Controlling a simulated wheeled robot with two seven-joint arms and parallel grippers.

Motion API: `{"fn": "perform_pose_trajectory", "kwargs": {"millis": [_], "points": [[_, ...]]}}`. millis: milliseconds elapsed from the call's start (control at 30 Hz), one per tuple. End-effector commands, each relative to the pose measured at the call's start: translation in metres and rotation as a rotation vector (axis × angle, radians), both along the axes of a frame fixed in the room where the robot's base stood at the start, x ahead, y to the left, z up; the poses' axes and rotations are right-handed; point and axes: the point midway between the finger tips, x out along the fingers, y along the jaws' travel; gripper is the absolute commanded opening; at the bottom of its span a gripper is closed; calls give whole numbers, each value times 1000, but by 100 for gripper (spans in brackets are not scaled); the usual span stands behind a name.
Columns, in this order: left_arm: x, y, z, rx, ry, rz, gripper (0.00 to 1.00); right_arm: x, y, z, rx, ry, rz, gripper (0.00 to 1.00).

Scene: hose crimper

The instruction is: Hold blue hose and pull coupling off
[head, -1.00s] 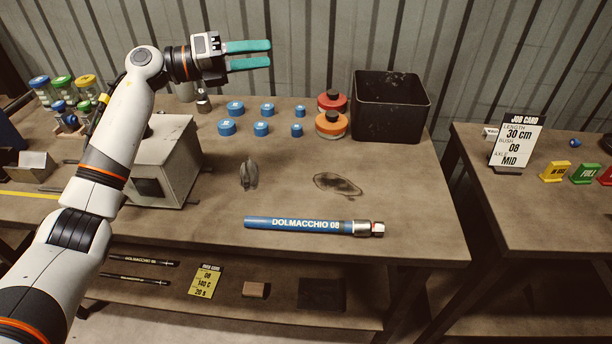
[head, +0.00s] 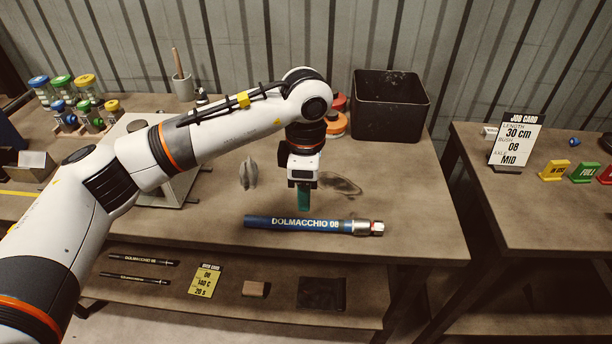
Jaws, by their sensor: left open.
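The blue hose (head: 285,223), printed DOLMACCHIO 08, lies flat on the workbench near its front edge. The silver metal coupling (head: 366,228) sits on the hose's right end. My left gripper (head: 304,205) points down just above and behind the middle of the hose, with teal fingers. Its fingers are seen nearly edge-on and look apart from the hose, with nothing held; it is open. My right gripper is not in view.
A black bin (head: 390,105) stands at the back right of the bench. A grey box (head: 150,165) is partly hidden behind my left arm. A job card (head: 517,142) stands on the right table. Bench room right of the hose is clear.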

Motion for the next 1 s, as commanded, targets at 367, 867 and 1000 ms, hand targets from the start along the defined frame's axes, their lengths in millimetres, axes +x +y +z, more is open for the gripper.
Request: {"fn": "perform_pose_trajectory", "kwargs": {"millis": [367,867,1000], "points": [[-1,0,-71,-2,5,2,47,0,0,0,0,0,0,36],[0,0,-94,-4,2,2,47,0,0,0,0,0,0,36],[0,0,-94,-4,2,2,34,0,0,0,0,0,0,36]]}}
